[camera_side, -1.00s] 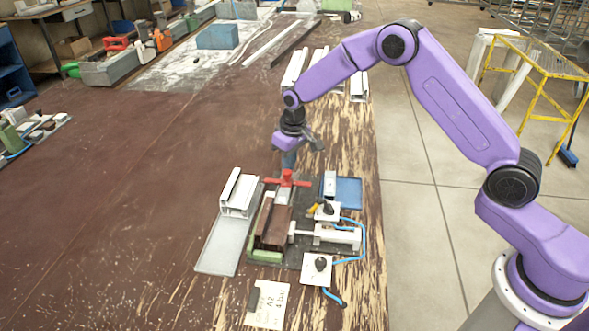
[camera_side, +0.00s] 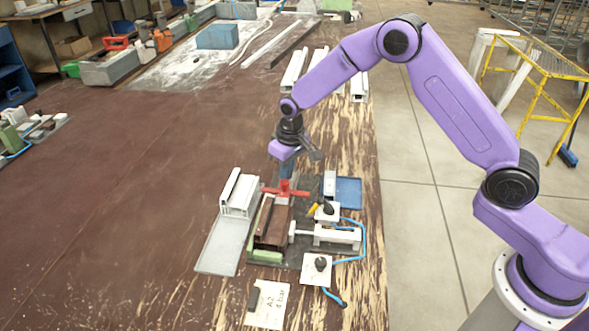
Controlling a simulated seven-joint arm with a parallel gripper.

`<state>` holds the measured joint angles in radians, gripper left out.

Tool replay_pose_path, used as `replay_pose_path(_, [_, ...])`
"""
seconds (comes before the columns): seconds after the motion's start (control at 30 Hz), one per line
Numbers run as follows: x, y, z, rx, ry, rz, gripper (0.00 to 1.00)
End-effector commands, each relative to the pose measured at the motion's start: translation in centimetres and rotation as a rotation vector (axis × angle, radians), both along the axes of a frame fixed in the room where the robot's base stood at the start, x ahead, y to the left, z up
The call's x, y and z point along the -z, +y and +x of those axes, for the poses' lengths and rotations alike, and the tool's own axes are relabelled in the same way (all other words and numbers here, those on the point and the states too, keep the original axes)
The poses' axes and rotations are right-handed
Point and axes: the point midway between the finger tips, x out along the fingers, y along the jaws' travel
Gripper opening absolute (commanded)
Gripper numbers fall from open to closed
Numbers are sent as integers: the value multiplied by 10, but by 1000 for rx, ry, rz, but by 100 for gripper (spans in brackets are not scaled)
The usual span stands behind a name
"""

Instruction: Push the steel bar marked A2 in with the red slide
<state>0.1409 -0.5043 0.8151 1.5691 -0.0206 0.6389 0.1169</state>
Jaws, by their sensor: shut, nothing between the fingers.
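The red slide (camera_side: 287,190) is a red crosspiece at the far end of the clamp fixture. A short grey steel bar (camera_side: 281,200) shows just in front of it, pointing into the brown profile (camera_side: 272,228). I cannot read a mark on the bar; a paper card (camera_side: 268,304) at the front reads A2 and 4 bar. My gripper (camera_side: 287,178) is shut and empty, pointing down at the far side of the red slide. It appears to touch the slide, but the exact contact is hidden.
A white profile (camera_side: 240,194) on a grey plate (camera_side: 221,246) stands left of the fixture. A white cylinder (camera_side: 337,236), valve plates and blue hoses lie right. A green block (camera_side: 265,257) sits at the front. A blue tray (camera_side: 348,191) is at the back right.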

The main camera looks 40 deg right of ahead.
Motion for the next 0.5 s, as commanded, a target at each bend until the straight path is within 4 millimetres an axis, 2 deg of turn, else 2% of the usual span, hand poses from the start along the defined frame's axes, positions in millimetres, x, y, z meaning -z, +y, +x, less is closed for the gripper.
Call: replay_pose_path(0.5, [0, 16, -15, -2, -1, 1, 0])
